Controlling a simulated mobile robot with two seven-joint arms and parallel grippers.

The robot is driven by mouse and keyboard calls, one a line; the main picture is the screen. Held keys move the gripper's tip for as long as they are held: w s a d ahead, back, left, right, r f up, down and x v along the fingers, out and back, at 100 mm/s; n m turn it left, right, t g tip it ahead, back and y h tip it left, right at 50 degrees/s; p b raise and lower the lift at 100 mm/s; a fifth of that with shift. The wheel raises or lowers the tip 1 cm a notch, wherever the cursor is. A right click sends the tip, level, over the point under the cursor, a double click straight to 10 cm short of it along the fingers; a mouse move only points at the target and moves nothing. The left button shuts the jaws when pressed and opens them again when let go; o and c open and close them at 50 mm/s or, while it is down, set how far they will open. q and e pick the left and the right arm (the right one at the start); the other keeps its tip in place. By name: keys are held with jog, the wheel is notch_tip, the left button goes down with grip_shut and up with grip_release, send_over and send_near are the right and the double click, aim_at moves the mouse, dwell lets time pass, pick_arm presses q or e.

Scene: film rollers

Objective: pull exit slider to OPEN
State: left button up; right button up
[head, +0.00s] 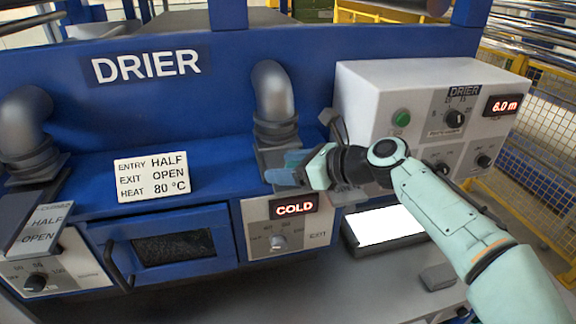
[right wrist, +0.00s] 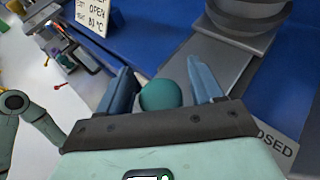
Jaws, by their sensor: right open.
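The exit duct (head: 274,95) rises from the blue drier on the right side. My right gripper (head: 283,172) is at its base, fingers pointing left, and hides most of the slider there. In the right wrist view my right gripper (right wrist: 160,90) is open, with a dark green round knob (right wrist: 160,95) between its two fingers; gaps show on both sides. A grey slider plate (right wrist: 215,55) lies behind the right finger, by the duct foot. Part of a label reading "CLOSED" (right wrist: 276,150) shows at the lower right.
A sign (head: 152,176) reads entry HALF, exit OPEN, heat 80 °C. The entry slider plate (head: 40,230) is at the left, labelled HALF and OPEN. A display (head: 294,209) reads COLD. A control box (head: 420,110) stands close behind my right forearm.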

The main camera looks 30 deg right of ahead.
grip_shut()
jog(key=s, duration=0.2)
jog(key=s+a+b, duration=0.1)
jog(key=s, duration=0.1)
grip_release()
jog(key=shift+s, duration=0.25)
